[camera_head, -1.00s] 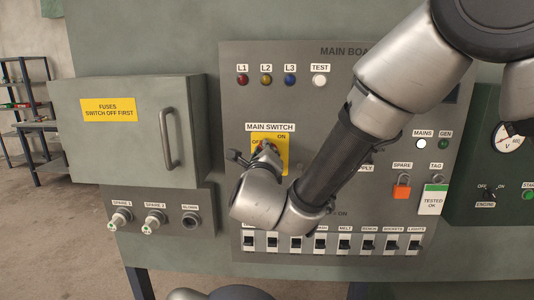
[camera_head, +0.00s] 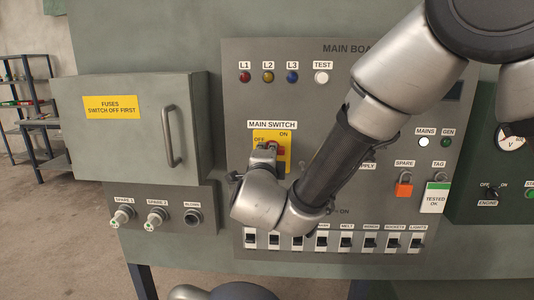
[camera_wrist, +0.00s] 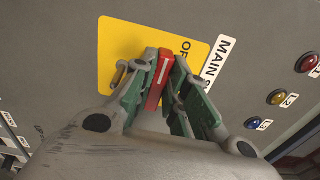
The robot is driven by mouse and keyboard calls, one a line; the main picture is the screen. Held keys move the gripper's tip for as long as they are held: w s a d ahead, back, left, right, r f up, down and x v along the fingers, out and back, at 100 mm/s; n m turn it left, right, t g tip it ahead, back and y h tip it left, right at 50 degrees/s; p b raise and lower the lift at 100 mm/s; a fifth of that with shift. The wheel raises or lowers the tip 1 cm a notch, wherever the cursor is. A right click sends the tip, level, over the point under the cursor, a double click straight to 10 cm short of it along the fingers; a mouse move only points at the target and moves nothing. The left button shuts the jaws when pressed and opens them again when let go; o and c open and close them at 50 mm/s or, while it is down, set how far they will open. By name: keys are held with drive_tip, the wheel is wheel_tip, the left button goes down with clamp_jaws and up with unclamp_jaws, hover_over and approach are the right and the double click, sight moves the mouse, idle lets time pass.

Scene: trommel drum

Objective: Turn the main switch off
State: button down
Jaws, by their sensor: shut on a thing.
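The main switch has a red handle (camera_wrist: 157,82) with a white line, on a yellow plate (camera_wrist: 118,50). In the head view the plate (camera_head: 284,137) sits below the MAIN SWITCH label, with OFF at upper left and ON at upper right. My gripper (camera_wrist: 162,88) is shut on the red handle, with green pads on both sides of it. In the head view my gripper (camera_head: 268,152) covers the plate's lower left, and a bit of red handle (camera_head: 277,147) shows beside it. The handle lies nearer sideways than upright. Which end points is unclear.
A fuse box (camera_head: 130,130) with a bar handle stands out left of the switch. Several breakers (camera_head: 322,240) line the panel's bottom, partly behind my arm. Lamps L1 to L3 (camera_head: 268,77) are above. An orange padlock (camera_head: 404,190) hangs at right.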

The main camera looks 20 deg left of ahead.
drive_tip(key=shift+f+n, duration=0.1)
drive_tip(key=shift+n, duration=0.3)
drive_tip(key=c, duration=1.4)
unclamp_jaws()
drive_tip(key=v, duration=1.2)
